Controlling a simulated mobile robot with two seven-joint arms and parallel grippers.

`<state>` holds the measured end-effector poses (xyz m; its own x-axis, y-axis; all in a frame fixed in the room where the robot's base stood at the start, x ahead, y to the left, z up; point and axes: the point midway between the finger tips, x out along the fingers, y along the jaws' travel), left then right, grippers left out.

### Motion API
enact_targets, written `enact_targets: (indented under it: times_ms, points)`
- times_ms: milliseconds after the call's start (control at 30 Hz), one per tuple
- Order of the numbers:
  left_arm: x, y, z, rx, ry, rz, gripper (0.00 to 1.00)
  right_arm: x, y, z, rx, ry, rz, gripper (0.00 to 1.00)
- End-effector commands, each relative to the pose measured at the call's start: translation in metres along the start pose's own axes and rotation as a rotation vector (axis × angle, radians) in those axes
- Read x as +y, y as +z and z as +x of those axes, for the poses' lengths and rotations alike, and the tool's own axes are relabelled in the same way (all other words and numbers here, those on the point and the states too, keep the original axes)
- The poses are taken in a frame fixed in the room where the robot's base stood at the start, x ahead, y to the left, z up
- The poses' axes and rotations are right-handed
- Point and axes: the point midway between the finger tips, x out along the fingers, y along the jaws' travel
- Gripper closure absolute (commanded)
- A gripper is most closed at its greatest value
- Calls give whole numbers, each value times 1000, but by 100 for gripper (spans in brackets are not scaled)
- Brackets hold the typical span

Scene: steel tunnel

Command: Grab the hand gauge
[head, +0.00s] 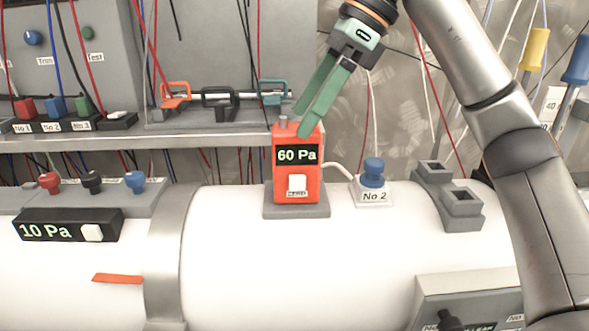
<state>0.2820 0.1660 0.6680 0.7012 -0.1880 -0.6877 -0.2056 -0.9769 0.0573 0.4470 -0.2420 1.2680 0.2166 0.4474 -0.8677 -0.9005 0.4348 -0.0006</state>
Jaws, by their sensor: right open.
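The hand gauge (283,187) is an orange-red box with a dark display reading 60 Pa, a white button on its front and a small grey stub on top. It stands upright in a grey holder (297,211) on the white tunnel. My right gripper (303,122) has green fingers and reaches down from the upper right. Its jaws are open. The fingertips are at the gauge's top right in the picture, overlapping it; I cannot tell whether they touch it. My left gripper is not in view.
A blue-knobbed No 2 valve (374,178) stands just right of the gauge, with a grey bracket (449,194) beyond. A grey shelf (190,143) with coloured clamps lies behind left. A black 10 Pa display (68,224) sits at left. Thin cables hang behind.

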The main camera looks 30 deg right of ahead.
Motion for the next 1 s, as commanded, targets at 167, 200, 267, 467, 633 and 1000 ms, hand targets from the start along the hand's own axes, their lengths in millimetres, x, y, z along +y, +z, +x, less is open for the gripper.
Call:
enact_targets:
  times_ms: [167, 200, 267, 467, 633, 1000]
  points:
    - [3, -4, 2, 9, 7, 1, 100, 0, 0, 16, 1, 0, 0, 5]
    - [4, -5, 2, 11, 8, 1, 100, 1, 0, 18, 1, 0, 0, 5]
    - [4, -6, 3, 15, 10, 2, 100, 2, -1, 25, 2, 1, 0, 5]
    - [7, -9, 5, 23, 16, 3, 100, 8, -2, 55, 3, 2, 0, 5]
    - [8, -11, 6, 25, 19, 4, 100, 8, -1, 67, -1, 1, 0, 5]
    - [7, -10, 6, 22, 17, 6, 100, 8, -1, 67, -1, 0, 0, 23]
